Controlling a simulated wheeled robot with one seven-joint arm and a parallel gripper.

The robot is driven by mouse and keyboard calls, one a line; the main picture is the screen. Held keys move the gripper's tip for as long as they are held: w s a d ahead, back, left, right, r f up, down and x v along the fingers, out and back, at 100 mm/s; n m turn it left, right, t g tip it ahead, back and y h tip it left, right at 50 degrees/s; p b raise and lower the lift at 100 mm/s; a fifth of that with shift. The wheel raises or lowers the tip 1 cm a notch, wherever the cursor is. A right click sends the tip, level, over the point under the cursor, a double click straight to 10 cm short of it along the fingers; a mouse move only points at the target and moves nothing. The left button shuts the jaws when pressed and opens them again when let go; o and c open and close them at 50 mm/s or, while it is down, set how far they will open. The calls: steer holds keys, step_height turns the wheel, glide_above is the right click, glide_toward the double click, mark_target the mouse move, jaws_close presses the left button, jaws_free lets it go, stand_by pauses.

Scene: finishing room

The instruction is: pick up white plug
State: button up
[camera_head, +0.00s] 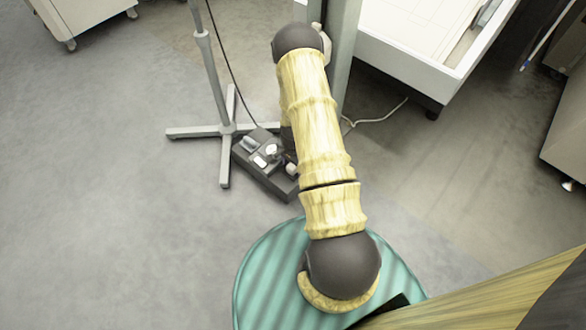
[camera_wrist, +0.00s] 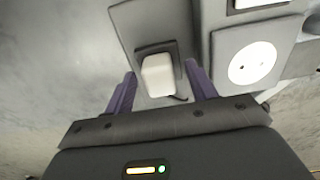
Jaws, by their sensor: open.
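The white plug (camera_wrist: 158,76) shows in the wrist view as a pale rounded block in front of a dark square surround. My gripper (camera_wrist: 160,70) has its two purple fingers apart, one on each side of the plug. The fingers look clear of it, with a gap on both sides, though the depth between them is hard to tell. In the head view my arm reaches down over a dark grey box (camera_head: 262,178) on the floor that bears several white pieces. My gripper is hidden there behind the arm, and I cannot tell which piece is the plug.
A round white socket (camera_wrist: 252,64) sits right of the plug. A stand with crossed feet (camera_head: 226,130) and a hanging cable are left of the box. A grey post (camera_head: 345,50) and a white table (camera_head: 425,66) stand behind. Open floor lies to the left.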

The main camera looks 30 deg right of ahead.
steer(key=shift+c, duration=0.5)
steer(key=c, duration=0.9)
step_height(320, 180, up, 10)
steer(key=p, duration=0.6)
